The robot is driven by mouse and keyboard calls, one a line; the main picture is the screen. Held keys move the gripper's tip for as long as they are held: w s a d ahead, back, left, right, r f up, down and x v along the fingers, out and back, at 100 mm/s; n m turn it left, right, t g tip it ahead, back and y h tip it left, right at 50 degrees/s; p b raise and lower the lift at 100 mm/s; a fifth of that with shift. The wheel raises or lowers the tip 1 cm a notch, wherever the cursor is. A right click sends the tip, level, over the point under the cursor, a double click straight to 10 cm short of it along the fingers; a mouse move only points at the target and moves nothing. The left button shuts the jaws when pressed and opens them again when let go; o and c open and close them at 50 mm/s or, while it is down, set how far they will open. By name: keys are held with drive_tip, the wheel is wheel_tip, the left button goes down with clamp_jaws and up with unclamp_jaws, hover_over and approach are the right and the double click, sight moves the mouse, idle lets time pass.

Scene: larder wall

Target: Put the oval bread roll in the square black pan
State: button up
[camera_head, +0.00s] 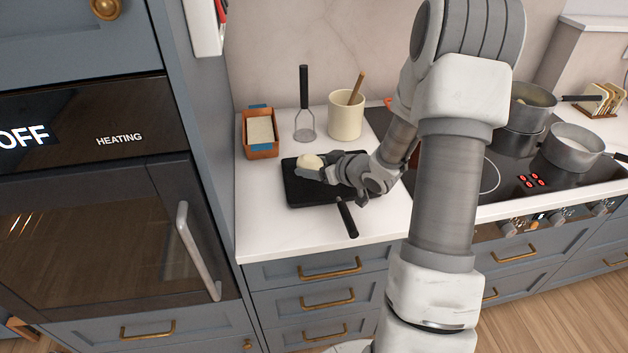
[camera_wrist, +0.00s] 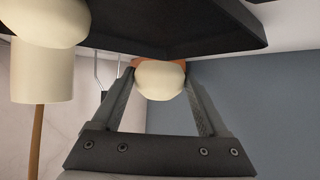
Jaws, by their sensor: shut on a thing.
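A pale bread roll (camera_head: 310,161) is held in my gripper (camera_head: 315,169) over the back left part of the square black pan (camera_head: 312,193). In the wrist view the roll (camera_wrist: 160,82) sits between both fingertips, so my gripper is shut on it. My gripper hides the pan's right side. I cannot tell whether the roll touches the pan.
A wooden box (camera_head: 262,150), a masher (camera_head: 304,115) and a cream crock (camera_head: 346,118) with a wooden utensil stand behind the pan. The hob with grey pots (camera_head: 578,150) is at right. A pale rounded thing (camera_wrist: 42,20) shows at the wrist view's upper left. The front-left counter is clear.

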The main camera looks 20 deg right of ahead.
sight(314, 186)
drive_tip(key=shift+f+b, duration=0.3)
drive_tip(key=shift+f, duration=1.7)
drive_tip(key=shift+f, duration=0.1)
drive_tip(key=shift+f, duration=0.15)
drive_tip(key=o, duration=1.2)
drive_tip(key=shift+o, duration=0.2)
drive_tip(key=shift+r, duration=0.4)
drive_tip(key=p+v, duration=0.1)
drive_tip(key=v, duration=1.1)
drive_tip(key=shift+f, duration=0.15)
